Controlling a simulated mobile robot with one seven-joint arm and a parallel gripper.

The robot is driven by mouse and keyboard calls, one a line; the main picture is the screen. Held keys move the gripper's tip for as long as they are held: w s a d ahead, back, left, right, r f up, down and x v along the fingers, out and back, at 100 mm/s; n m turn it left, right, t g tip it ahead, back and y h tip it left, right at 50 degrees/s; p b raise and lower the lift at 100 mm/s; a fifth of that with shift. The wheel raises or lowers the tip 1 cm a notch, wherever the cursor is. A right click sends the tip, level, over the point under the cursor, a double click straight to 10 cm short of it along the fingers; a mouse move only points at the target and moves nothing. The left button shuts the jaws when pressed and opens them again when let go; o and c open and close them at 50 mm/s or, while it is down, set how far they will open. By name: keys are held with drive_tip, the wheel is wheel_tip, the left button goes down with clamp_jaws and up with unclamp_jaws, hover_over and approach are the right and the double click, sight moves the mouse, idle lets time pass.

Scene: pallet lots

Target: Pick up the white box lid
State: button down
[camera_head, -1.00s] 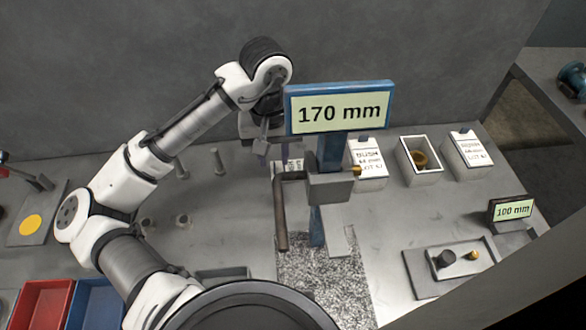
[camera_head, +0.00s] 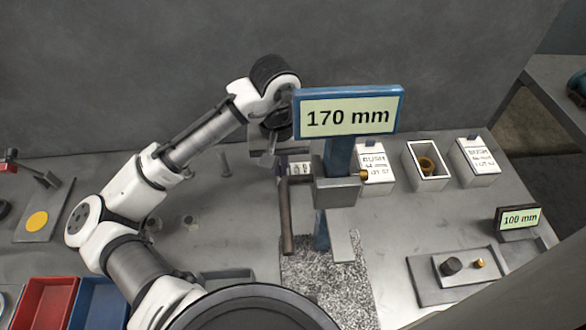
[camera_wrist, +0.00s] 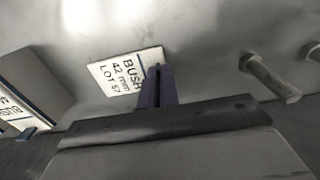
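The white box lid (camera_wrist: 125,70), printed "BUSH 42 mm LOT 57", lies label up beneath my gripper in the wrist view. In the head view, only part of the lid (camera_head: 299,168) shows, behind the blue post. My gripper's purple fingers (camera_wrist: 157,88) are close together at the lid's near edge and look shut on its small grip; the contact is partly hidden. I cannot tell whether the lid is clear of the bench. The open white box (camera_head: 425,168) holds a bronze bush, to the right.
A blue post with a "170 mm" sign (camera_head: 348,117) stands just right of my gripper. Closed white boxes (camera_head: 376,178) (camera_head: 477,165) flank the open one. Upright pegs (camera_wrist: 270,78) stand close by. Red (camera_head: 47,303) and blue bins are at the front left.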

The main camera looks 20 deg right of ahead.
drive_tip(key=shift+r, duration=0.1)
wheel_tip(320, 180, up, 20)
drive_tip(key=p, duration=0.1)
drive_tip(key=shift+d, duration=0.1)
